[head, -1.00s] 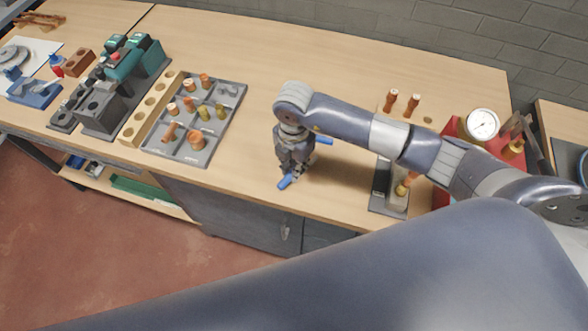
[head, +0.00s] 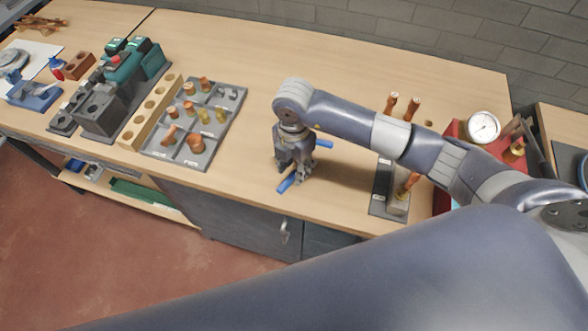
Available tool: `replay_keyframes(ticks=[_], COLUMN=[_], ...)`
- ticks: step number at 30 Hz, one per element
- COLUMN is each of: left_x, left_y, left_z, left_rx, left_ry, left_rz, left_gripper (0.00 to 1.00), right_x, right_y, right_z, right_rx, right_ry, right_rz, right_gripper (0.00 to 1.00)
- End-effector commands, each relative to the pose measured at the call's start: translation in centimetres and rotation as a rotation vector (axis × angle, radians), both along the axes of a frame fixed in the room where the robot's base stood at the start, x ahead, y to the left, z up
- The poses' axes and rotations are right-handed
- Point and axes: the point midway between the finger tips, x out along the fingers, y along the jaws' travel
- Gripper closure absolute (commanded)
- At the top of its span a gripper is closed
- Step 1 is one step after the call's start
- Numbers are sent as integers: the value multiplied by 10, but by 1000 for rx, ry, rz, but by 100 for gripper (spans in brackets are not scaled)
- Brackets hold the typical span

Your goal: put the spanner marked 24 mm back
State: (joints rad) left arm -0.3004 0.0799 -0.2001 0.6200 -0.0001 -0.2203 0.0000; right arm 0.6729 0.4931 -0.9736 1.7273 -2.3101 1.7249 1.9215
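My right gripper (head: 292,178) points down close over the bare middle of the workbench (head: 320,60), near its front edge. A blue-ended tool (head: 288,184) shows at the gripper: one blue end sticks out at the lower left, another at the upper right. The fingers hide its middle, so I cannot tell whether they are shut on it. No 24 mm marking is readable, and I cannot confirm that it is the spanner. A dark board (head: 381,206) with small white labels lies to the right of the gripper, partly behind my arm. My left gripper is not in view.
A grey tray (head: 190,160) with copper and brass fittings lies left of the gripper, beside a wooden block with holes (head: 137,131). A red device with a gauge (head: 484,127) stands at the right. Two copper pieces (head: 401,106) stand behind my arm.

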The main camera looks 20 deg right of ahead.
Motion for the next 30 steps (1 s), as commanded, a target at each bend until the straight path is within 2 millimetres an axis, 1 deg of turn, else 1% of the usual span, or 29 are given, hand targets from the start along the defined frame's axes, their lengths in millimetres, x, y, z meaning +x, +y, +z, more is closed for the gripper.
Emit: replay_keyframes(ticks=[1, 9, 12, 15, 20, 30], left_x=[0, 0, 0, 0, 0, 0], left_y=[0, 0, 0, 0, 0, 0], left_z=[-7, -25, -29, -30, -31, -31], left_rx=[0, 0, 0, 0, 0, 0], left_ry=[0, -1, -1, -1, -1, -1], left_rz=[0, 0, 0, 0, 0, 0], left_gripper=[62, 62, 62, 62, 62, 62], right_x=[1, 2, 1, 1, 1, 0], right_y=[0, 0, 0, 0, 0, 0], right_z=[7, 66, 83, 96, 104, 105], right_rx=[0, 1, 0, -1, -1, -1], right_ry=[-5, -5, -5, -3, 1, 1], right_rz=[3, 3, 3, 2, 1, 1], right_gripper=[64, 64, 64, 64, 64, 64])
